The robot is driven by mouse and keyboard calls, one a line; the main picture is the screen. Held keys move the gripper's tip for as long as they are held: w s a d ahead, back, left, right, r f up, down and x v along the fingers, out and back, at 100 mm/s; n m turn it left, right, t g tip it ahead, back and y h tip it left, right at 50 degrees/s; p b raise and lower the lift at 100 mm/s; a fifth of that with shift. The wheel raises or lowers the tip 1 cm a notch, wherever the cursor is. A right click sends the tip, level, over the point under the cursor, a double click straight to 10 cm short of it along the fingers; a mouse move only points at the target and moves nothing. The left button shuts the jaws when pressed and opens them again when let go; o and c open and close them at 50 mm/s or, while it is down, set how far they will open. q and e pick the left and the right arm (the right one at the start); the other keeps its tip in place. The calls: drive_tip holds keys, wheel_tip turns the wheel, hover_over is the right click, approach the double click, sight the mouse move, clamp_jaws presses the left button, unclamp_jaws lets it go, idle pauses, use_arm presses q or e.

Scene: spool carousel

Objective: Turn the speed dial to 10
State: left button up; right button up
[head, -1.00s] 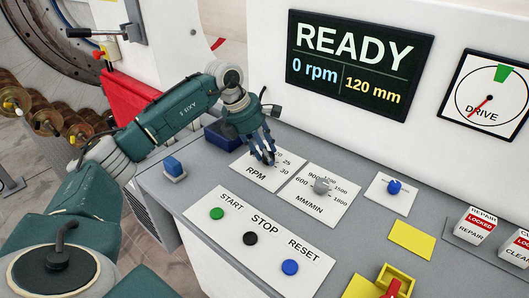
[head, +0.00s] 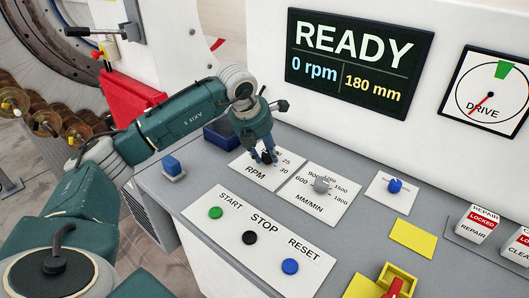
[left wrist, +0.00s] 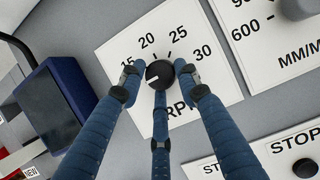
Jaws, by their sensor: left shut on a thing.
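The speed dial is a black knob (left wrist: 159,73) on the white RPM plate (left wrist: 115,45), whose 15, 20, 25 and 30 labels show in the left wrist view. A pale mark on the knob seems to point to the lower left, where my fingers hide the scale; no 10 is visible. My left gripper (head: 264,156) is shut on the knob, with blue fingers around it, also in the left wrist view (left wrist: 159,84). The display (head: 359,68) reads READY, 0 rpm and 180 mm. My right gripper is not in view.
Right of the RPM plate is the grey MM/MIN knob (head: 321,184), then a blue knob (head: 394,186). START (head: 216,213), STOP (head: 250,238) and RESET (head: 290,266) buttons lie in front. A dark blue bin (head: 219,136) stands close left of the gripper.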

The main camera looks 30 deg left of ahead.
use_arm(q)
drive_tip(key=shift+w+d+r, duration=0.15)
drive_tip(key=shift+w+r, duration=0.1)
drive_tip(key=shift+r, duration=0.15)
drive_tip(key=o, duration=0.8)
drive_tip(key=shift+o, duration=1.4)
drive_tip(key=shift+w+d+f, duration=0.1)
drive_tip(key=shift+d+f, duration=0.05)
drive_tip(key=shift+f, duration=0.05)
drive_tip(key=shift+r, duration=0.2)
drive_tip(key=v, duration=1.1)
drive_tip(key=shift+s+r, duration=0.3)
drive_tip(key=shift+f, duration=0.15)
